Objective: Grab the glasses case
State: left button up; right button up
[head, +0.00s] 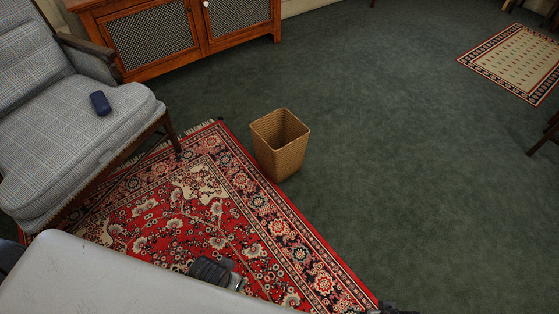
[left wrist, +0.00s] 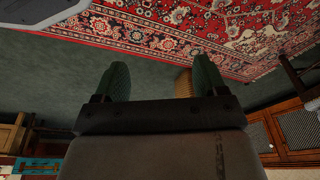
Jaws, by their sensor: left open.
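The glasses case (head: 100,103), a small dark blue rounded box, lies on the seat cushion of the plaid armchair (head: 60,150) at the left of the head view. Nothing touches it but the cushion. In the left wrist view my left gripper (left wrist: 161,80) is open, its two dark green fingers apart with nothing held between them. That view looks out over carpet and rug, and I do not make out the case in it. In the head view a large grey link of mine crosses the lower left, well apart from the case. My right gripper is not seen.
A wicker basket (head: 280,144) stands at the edge of the red patterned rug (head: 190,215), right of the armchair. A wooden cabinet (head: 185,30) with mesh doors is behind the chair. Green carpet (head: 400,150) to the right is clear. A beige rug (head: 515,60) lies far right.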

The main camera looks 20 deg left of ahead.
aim_at(102, 107)
jog(key=u, duration=1.75)
